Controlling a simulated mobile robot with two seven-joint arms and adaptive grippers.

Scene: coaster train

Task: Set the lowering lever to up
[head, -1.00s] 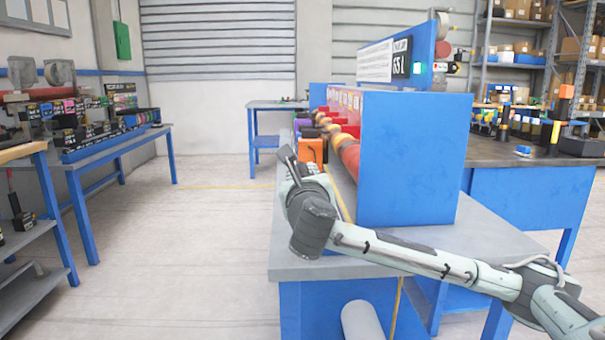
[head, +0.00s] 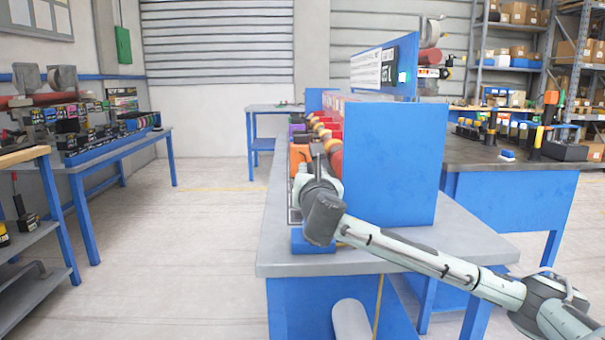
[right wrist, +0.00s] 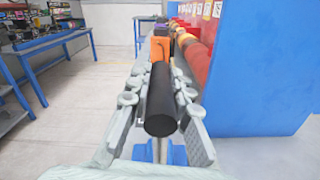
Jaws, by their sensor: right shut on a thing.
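A black cylindrical lever handle (right wrist: 161,100) stands between the fingers of my right gripper (right wrist: 160,90) in the right wrist view. Both fingers close on its sides. A blue block (right wrist: 178,155) shows below the handle; in the head view, this block (head: 312,242) sits at the near left corner of the grey bench (head: 440,240). In the head view, my right gripper (head: 318,165) is over the bench's left side, and the dark handle end (head: 316,149) stands nearly upright there. The gripper and wrist hide the lever's lower part. My left gripper is out of view.
A blue panel (head: 390,165) stands on the bench just right of my right gripper. Orange (head: 299,160) and purple boxes and red rollers (head: 336,160) lie beyond it. Open floor (head: 170,255) is to the left, before a blue table (head: 105,148).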

